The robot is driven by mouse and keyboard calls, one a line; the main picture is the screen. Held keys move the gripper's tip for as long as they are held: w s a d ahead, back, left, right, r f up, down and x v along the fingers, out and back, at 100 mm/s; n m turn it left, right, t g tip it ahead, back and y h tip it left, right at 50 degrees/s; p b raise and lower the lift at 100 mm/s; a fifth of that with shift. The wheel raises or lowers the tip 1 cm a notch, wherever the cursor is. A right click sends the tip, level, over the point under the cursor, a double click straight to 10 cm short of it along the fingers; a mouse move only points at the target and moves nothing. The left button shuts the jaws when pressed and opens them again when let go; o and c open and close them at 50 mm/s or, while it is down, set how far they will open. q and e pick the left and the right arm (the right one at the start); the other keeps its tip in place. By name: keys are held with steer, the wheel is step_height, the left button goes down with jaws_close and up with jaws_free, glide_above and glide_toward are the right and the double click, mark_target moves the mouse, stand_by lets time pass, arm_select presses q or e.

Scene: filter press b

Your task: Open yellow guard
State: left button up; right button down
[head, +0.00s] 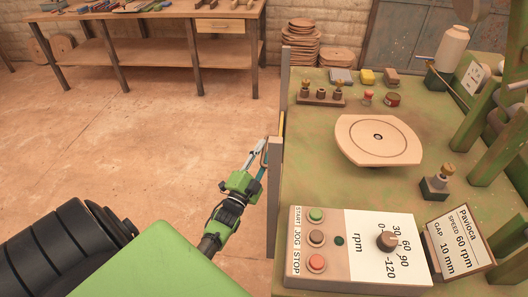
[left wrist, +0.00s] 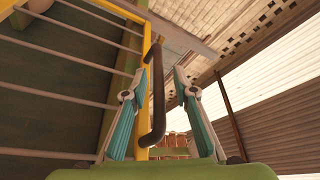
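The yellow guard (left wrist: 145,65) shows in the left wrist view as a yellow frame with pale horizontal bars. A dark curved handle (left wrist: 158,100) runs upright along its edge. My left gripper (left wrist: 159,74) is open, with one teal finger on each side of the handle; I cannot tell whether either finger touches it. In the head view my left gripper (head: 257,154) is at the left side of the green machine, where only a thin yellow edge of the guard (head: 282,125) shows. My right gripper is not in view.
A control box (head: 345,250) with buttons and a dial stands at the front of the green machine table (head: 310,180). A round-edged plate (head: 378,139) lies behind it. A wooden workbench (head: 160,50) stands at the back left. The floor left of the machine is clear.

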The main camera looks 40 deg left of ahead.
arm_select(q)
steer(key=v, duration=1.1)
steer(key=shift+s+d, duration=0.2)
steer(key=shift+s, duration=0.15)
steer(key=shift+f, duration=0.2)
